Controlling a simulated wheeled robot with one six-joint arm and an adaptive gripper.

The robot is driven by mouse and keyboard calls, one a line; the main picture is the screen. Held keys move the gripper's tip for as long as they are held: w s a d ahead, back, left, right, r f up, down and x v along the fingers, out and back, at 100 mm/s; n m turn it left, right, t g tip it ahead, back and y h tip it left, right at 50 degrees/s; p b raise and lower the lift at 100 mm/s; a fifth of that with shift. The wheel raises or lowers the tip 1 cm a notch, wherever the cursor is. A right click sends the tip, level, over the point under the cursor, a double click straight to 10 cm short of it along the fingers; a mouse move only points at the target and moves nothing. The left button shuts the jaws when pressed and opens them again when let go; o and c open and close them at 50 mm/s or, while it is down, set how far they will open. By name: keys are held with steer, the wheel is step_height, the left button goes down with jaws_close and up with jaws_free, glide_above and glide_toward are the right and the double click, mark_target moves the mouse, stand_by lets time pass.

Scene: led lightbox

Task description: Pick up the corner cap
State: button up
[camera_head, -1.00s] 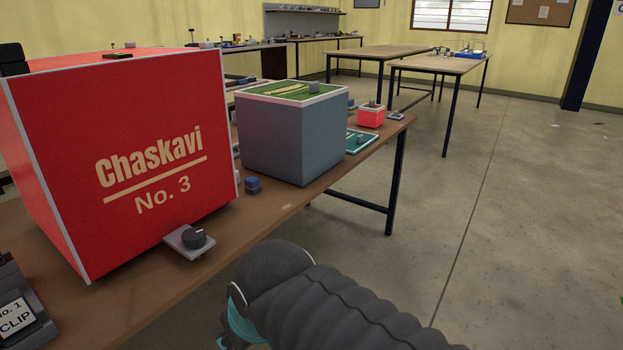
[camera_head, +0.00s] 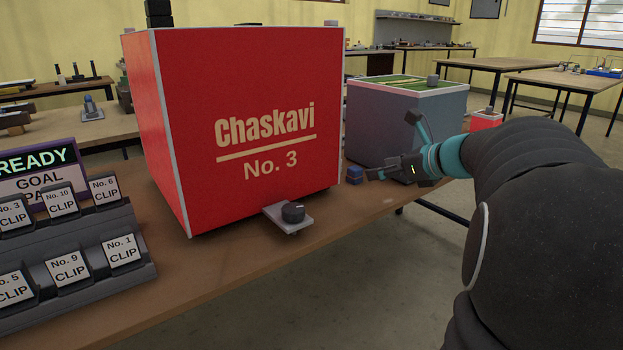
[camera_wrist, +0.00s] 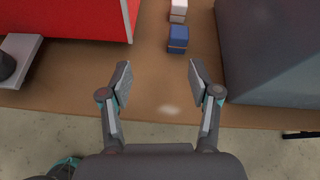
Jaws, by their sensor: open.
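No part is labelled corner cap, so I cannot tell for certain which piece it is. A small blue block (camera_wrist: 178,38) with a thin brownish band stands on the table between the two large boxes. It also shows in the head view (camera_head: 354,174), just left of my gripper. A small whitish block (camera_wrist: 178,10) stands right behind it in the wrist view. My gripper (camera_wrist: 159,70) is open and empty. Its fingers point toward the blue block, which lies beyond the fingertips and slightly right of their middle. In the head view my gripper (camera_head: 378,172) is over the table's right edge area.
A red box (camera_head: 250,110) stands left of my gripper and a grey box (camera_head: 385,115) right of it. A knob on a plate (camera_head: 292,213) sits at the table's front edge. A rack of clip labels (camera_head: 75,262) is at left. Bare table lies below the fingers.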

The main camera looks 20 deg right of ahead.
mark_target(357, 169)
steer(key=shift+w+d+m+t, duration=0.2)
steer(key=shift+d+m, duration=0.15)
steer(key=shift+d, duration=0.2)
steer(key=shift+w+d+m+t, duration=0.1)
steer(key=shift+d+m+t, duration=0.1)
steer(key=shift+d+m, duration=0.25)
steer(key=shift+w+d+r, duration=0.1)
steer(key=shift+w+d, duration=0.15)
steer(key=shift+d, duration=0.05)
steer(key=x, duration=0.8)
steer(key=shift+w+b, duration=0.1)
steer(key=shift+b, duration=0.2)
steer(key=shift+f+x, duration=0.2)
steer(key=shift+x, duration=2.45)
steer(key=shift+d, duration=0.1)
steer(key=c, duration=1.1)
